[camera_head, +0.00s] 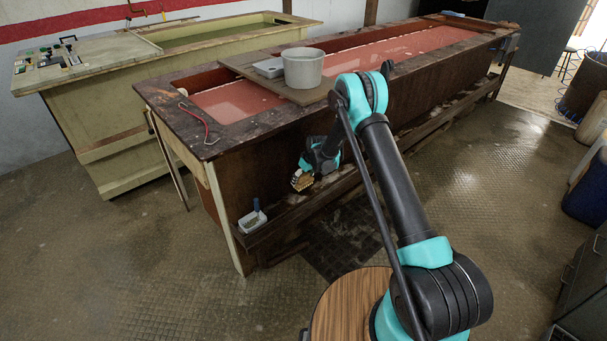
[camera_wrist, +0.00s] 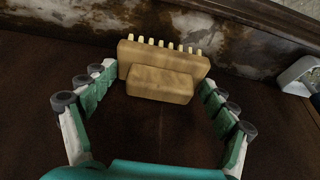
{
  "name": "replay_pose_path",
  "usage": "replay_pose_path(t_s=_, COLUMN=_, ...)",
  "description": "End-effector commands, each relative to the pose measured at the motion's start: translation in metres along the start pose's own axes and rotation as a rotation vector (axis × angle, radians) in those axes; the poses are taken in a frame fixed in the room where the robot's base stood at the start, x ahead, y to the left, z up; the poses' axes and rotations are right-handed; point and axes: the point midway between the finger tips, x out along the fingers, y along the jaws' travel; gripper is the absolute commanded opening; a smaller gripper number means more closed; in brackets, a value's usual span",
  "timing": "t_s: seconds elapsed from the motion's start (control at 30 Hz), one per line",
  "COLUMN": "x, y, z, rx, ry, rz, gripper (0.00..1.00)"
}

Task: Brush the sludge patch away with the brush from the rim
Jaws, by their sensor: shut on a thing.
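My gripper (camera_head: 307,170) is shut on a wooden brush (camera_head: 300,183), low in front of the dark tank's side. In the wrist view the brush (camera_wrist: 160,85) sits between the fingertips, its pale bristles pointing away from my gripper. Beyond the bristles runs a ledge (camera_wrist: 120,22) with brown and whitish stains; I cannot tell which stain is the sludge patch. A gap between bristles and ledge cannot be judged. The tank's rim (camera_head: 235,133) is dark and worn, around reddish liquid (camera_head: 235,100).
A grey bucket (camera_head: 304,68) and a tray (camera_head: 268,68) stand on a board across the tank. A red-handled tool (camera_head: 200,118) lies on the rim.

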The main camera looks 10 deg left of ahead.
Motion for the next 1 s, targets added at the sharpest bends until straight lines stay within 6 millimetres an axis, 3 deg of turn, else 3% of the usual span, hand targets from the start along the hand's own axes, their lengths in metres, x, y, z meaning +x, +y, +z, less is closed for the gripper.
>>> replay_pose_path(t_s=0.4, x=-0.029, y=0.001, z=-0.013, rx=0.004, ry=0.0, rz=0.002, gripper=0.47)
replay_pose_path(t_s=1.0, x=-0.034, y=0.004, z=-0.01, rx=0.014, ry=0.0, rz=0.005, gripper=0.47)
